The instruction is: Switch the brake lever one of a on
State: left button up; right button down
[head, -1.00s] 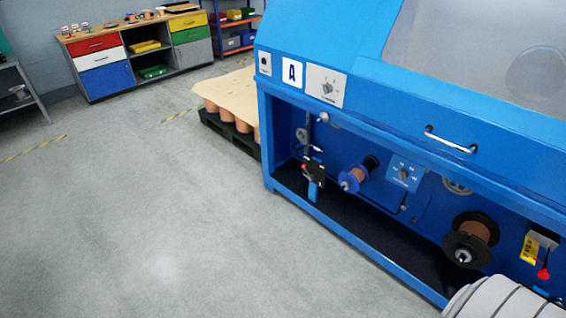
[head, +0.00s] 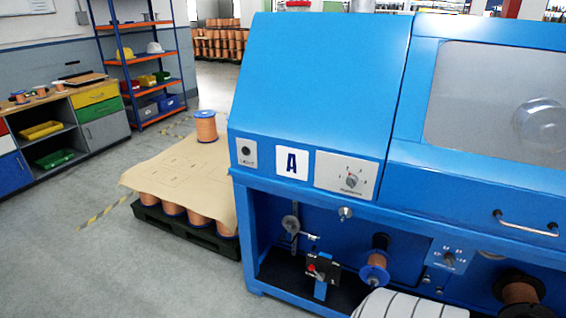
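The blue machine marked with a letter A plate (head: 292,163) fills the right half of the head view. In its open lower bay, a black and blue device with a small red knob (head: 312,268) stands at the left. I cannot tell whether this red knob is the brake lever or which way it is set. A copper spool on a blue hub (head: 374,272) is right of it, and a darker spool (head: 520,292) is at the lower right. Neither of my grippers is in view.
A rotary knob panel (head: 347,177) and a handle (head: 526,223) are on the machine's front. A pallet of copper spools under a brown sheet (head: 180,165) stands left of the machine. A shelf (head: 140,70) and workbench (head: 60,135) are behind. The floor at lower left is clear.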

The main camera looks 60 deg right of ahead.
aim_at(321, 277)
jog(key=z, duration=0.3)
jog(key=i, duration=1.15)
jog(key=z, duration=1.3)
jog(key=i, duration=0.85)
jog(key=z, duration=1.05)
jog(key=i, duration=0.25)
jog(key=z, duration=0.15)
